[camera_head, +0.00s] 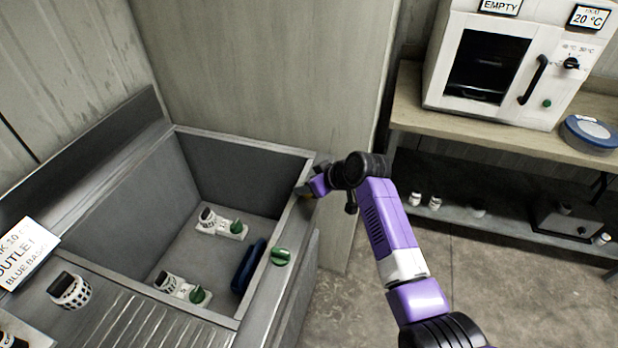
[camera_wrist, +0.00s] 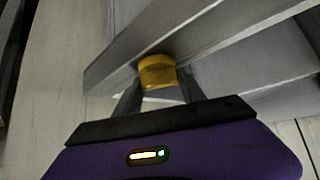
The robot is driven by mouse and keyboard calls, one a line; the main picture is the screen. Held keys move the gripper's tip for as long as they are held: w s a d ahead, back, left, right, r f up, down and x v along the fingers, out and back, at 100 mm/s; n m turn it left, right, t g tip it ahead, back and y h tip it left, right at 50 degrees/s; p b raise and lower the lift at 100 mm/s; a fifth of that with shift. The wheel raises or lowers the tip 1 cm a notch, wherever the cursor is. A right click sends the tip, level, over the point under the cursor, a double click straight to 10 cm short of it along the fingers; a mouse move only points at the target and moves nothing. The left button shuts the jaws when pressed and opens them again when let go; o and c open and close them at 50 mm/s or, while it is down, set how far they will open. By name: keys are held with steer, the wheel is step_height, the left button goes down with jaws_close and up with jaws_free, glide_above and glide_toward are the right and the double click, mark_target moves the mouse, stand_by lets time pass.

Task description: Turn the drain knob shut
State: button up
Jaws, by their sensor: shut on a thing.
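A yellow knob (camera_wrist: 157,72) sits on the grey metal rim of the basin in the wrist view. My gripper (camera_wrist: 158,92) is shut on it, with one dark finger on each side. In the head view my gripper (camera_head: 308,188) is at the far right corner of the basin rim (camera_head: 262,146), and it mostly hides the knob there. A green knob (camera_head: 281,256) is on the same right rim, nearer the front and apart from my gripper. I cannot read a mark on either knob that names the drain.
Inside the basin are two white fittings with green caps (camera_head: 236,227) (camera_head: 199,296) and a dark blue object (camera_head: 248,266). A sign (camera_head: 24,250) stands at the left. A tall panel (camera_head: 270,80) rises behind the basin. A bench with a white oven (camera_head: 510,65) is at the right.

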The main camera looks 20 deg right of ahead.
steer(key=m+h+p, duration=0.1)
steer(key=m+h, duration=0.1)
steer(key=m, duration=0.1)
steer(key=shift+a+r+m+t+h+p, duration=0.1)
steer(key=shift+m+t+h+p, duration=0.3)
steer(key=m+h, duration=0.2)
steer(key=shift+m, duration=0.3)
steer(key=m+h+b, duration=0.2)
steer(key=shift+f+m+g, duration=0.25)
steer(key=shift+m+g, duration=0.05)
steer(key=shift+m+g+h+b, duration=0.6)
steer(key=shift+m+h+b, duration=0.5)
steer(key=shift+m+b, duration=0.55)
steer(key=shift+r, duration=0.1)
steer(key=o, duration=1.4)
steer(key=shift+c, duration=0.2)
steer(key=shift+b+v, duration=0.45)
steer(key=shift+v, duration=3.45)
